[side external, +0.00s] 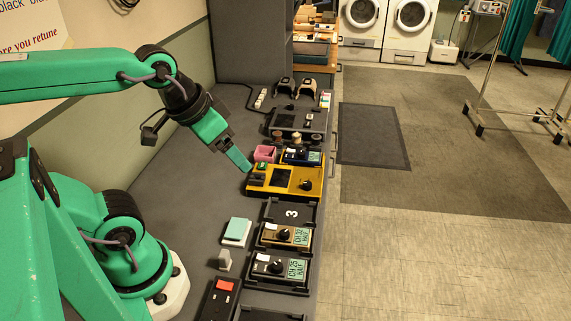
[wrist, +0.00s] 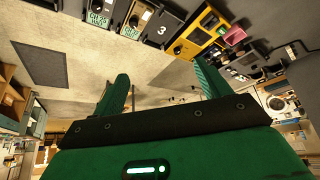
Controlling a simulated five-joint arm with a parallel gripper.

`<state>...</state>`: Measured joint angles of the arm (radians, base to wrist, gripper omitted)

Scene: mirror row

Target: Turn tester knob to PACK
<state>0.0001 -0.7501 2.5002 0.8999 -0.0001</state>
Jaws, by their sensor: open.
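The yellow tester (side external: 284,180) lies on the grey bench with a dark screen in its middle. Its black knob (side external: 305,184) is at the right end; the knob's setting and any PACK label are too small to read. My gripper (side external: 246,163) is above the tester's left end, apart from the knob. In the wrist view the two green fingers of my gripper (wrist: 161,68) are spread with nothing between them. The yellow tester (wrist: 200,33) shows there at the top right, beyond the fingertips.
Two radios, one tan (side external: 284,236) and one black (side external: 279,268), stand nearer, past an empty tray marked 3 (side external: 290,213). A blue-fronted radio (side external: 300,156) and a pink box (side external: 265,153) sit just behind the tester. A teal-topped block (side external: 236,231) lies left of the radios.

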